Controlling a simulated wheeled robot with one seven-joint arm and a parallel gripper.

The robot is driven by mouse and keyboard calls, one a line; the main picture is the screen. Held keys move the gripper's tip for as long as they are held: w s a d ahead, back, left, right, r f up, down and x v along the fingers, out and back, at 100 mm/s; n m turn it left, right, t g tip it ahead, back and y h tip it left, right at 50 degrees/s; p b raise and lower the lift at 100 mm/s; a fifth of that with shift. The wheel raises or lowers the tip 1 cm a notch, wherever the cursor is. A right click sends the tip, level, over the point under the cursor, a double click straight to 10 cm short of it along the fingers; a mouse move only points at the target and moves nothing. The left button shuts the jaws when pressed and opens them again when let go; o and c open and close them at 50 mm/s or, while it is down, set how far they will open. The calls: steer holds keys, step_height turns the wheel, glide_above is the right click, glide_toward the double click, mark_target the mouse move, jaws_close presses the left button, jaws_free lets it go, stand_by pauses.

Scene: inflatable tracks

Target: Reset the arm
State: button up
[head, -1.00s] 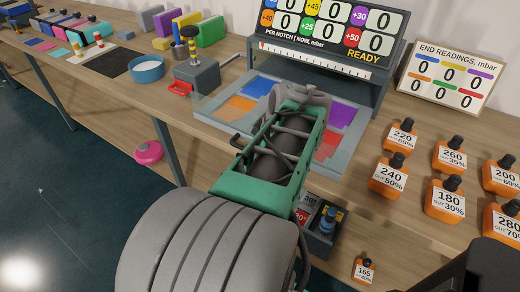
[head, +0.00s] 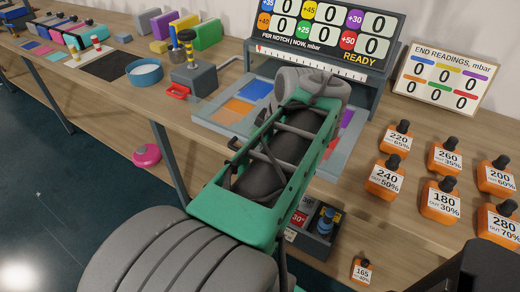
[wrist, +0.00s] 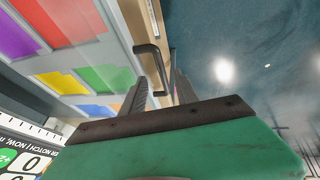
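My arm reaches from the bottom of the head view over the bench, with a green link (head: 238,210) and a grey far end (head: 312,84) above the coloured panel. My gripper is hidden behind the arm there. In the wrist view, my gripper (wrist: 160,76) shows two dark fingers with a gap between them, and I see nothing held. A black bar handle (wrist: 151,58) shows beyond the fingers. I cannot tell its distance from them.
The panel's grey tray (head: 211,120) and the READY display (head: 331,62) are close to the arm. Several orange weights (head: 386,177) stand at right. Open floor (head: 75,190) lies at left.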

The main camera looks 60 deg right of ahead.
steer(key=shift+s+a+r, duration=0.1)
steer(key=shift+s+r, duration=0.15)
steer(key=shift+r, duration=0.35)
steer(key=w+a+f+g+y, duration=0.15)
steer(key=w+a+f, duration=0.35)
steer(key=w+a, duration=0.7)
steer(key=s+a+f+g, duration=0.1)
steer(key=a+f, duration=0.2)
steer(key=a, duration=0.6)
steer(key=s+a+f, duration=0.2)
steer(key=a+f, duration=0.1)
steer(key=a, duration=0.5)
step_height(320, 180, up, 9)
steer(key=w+t+p, duration=0.1)
steer(key=w+p, duration=0.1)
steer(key=p, duration=0.4)
steer(key=shift+w+a+r+m, duration=0.2)
steer(key=shift+a+m, duration=0.1)
steer(key=shift+m, duration=0.1)
